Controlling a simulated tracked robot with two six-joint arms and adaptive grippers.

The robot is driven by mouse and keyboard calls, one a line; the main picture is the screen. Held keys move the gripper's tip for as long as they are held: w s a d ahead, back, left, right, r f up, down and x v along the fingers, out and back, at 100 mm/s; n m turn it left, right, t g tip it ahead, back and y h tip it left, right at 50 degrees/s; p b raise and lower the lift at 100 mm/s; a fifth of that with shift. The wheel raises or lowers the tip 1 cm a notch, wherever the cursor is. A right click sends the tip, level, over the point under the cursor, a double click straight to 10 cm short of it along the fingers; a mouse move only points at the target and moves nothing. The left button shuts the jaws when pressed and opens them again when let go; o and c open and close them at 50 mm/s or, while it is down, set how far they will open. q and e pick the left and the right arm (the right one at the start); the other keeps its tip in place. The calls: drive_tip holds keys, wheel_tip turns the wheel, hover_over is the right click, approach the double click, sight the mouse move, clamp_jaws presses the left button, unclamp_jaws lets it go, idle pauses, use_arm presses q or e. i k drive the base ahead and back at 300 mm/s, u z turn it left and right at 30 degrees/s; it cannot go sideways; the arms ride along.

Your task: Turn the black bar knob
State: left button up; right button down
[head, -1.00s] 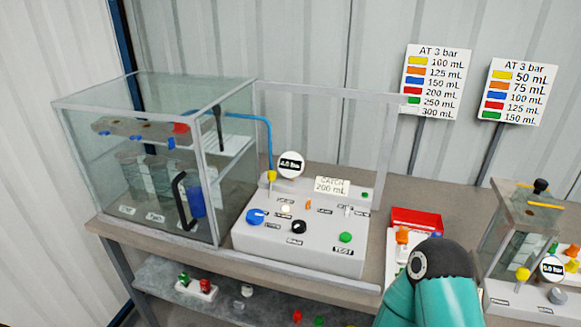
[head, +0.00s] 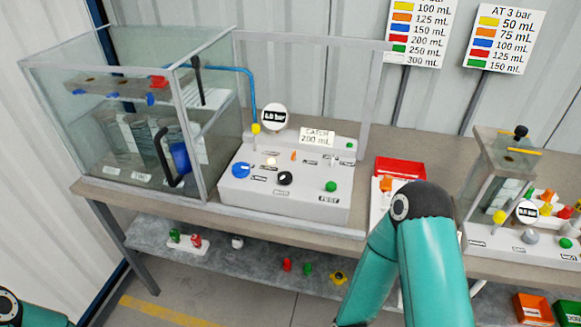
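The black bar knob (head: 285,178) is on the top face of a grey control panel (head: 281,205), between a blue knob (head: 241,170) and a green button (head: 331,186). Its exact angle is too small to tell. My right arm, teal with a dark joint, rises at the lower right, but its gripper is out of the frame. A small part of my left arm shows at the bottom left corner, and its gripper is not seen. Neither visible arm part touches the knob.
A glass tank box (head: 120,120) stands left of the panel. A round gauge (head: 273,117) and a "CATCH 200 mL" sign (head: 317,137) stand behind the knob. A red tray (head: 400,168) lies to the right. A lower shelf (head: 215,255) holds small coloured parts.

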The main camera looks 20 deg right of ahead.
sight(284, 177)
drive_tip(key=u, duration=1.5)
drive_tip(key=i, duration=0.15)
drive_tip(key=z, duration=2.9)
drive_tip(key=k, duration=0.85)
drive_tip(key=u, duration=0.85)
drive_tip(key=i, duration=1)
drive_tip(key=u, duration=0.05)
